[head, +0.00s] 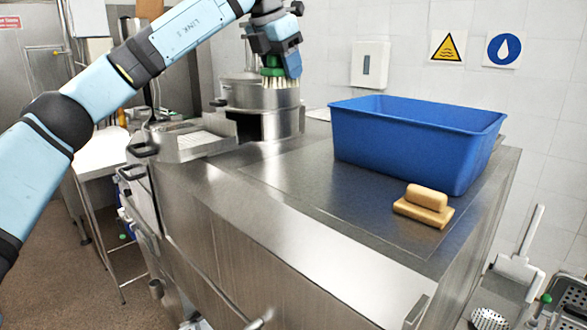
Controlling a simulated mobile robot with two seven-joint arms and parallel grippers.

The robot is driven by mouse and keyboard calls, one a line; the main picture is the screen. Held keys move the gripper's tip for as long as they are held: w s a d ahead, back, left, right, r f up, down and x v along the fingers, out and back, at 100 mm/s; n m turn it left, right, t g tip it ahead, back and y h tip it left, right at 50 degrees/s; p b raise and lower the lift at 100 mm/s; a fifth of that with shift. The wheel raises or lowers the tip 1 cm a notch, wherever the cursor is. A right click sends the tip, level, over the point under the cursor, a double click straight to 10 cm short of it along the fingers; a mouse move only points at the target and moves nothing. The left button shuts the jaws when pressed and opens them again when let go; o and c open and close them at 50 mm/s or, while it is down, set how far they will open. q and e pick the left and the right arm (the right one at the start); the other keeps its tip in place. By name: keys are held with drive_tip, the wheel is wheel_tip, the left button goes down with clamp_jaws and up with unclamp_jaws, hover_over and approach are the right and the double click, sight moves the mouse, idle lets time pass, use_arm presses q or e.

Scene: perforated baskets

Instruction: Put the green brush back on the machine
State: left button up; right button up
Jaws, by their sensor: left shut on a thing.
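My left gripper (280,62) is at the top middle, shut on the green brush (271,71). The brush has a green body and pale bristles that point down. It is in front of the upper part of a round steel pot-like part (262,108) on the machine. I cannot tell whether the bristles touch it. The machine (230,225) is a large steel unit with a flat top. Part of the brush is hidden by the gripper. My right gripper is not in view.
A blue tub (405,146) stands on the right of the machine's top. A tan block with a raised grip (426,204) lies in front of it. A steel tray (190,140) is left of the round part. The top's middle is clear.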

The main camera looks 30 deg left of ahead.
use_arm(q)
drive_tip(key=shift+s+f, duration=0.15)
drive_tip(key=shift+s, duration=0.05)
drive_tip(key=f+p, duration=0.1)
drive_tip(key=f, duration=0.8)
drive_tip(key=f+p, duration=0.1)
drive_tip(key=f, duration=0.4)
drive_tip(key=shift+s+d+f+p, duration=0.1)
drive_tip(key=shift+s+f+p, duration=0.15)
drive_tip(key=shift+p, duration=0.1)
drive_tip(key=shift+f+p, duration=0.5)
drive_tip(key=shift+f, duration=2)
drive_tip(key=o, duration=1)
drive_tip(key=shift+c, duration=0.2)
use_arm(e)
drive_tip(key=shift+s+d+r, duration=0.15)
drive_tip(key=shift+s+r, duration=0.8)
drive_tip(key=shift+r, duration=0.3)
